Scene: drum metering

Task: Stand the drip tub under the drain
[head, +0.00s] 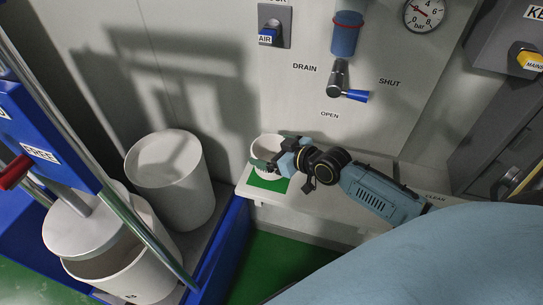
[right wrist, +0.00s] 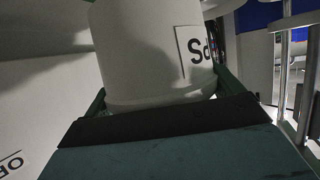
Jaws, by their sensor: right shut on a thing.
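The white drip tub (head: 265,146) is at the left end of the pale shelf, above a green patch (head: 268,181). My right gripper (head: 270,158) is shut on it; in the right wrist view the tub (right wrist: 145,45) sits between the green fingers, with part of a label showing. I cannot tell whether the tub's base touches the shelf. The drain spout (head: 336,82) is on the wall panel, up and to the right of the tub. Its blue lever (head: 355,96) points right, below the SHUT mark. My left gripper is not in view.
A large white drum (head: 172,180) stands in a blue-edged bay at left. Another drum (head: 130,265) is under a round plate in a blue frame (head: 45,135). The pale shelf (head: 330,205) runs right beneath my right arm. A gauge (head: 424,13) is on the panel.

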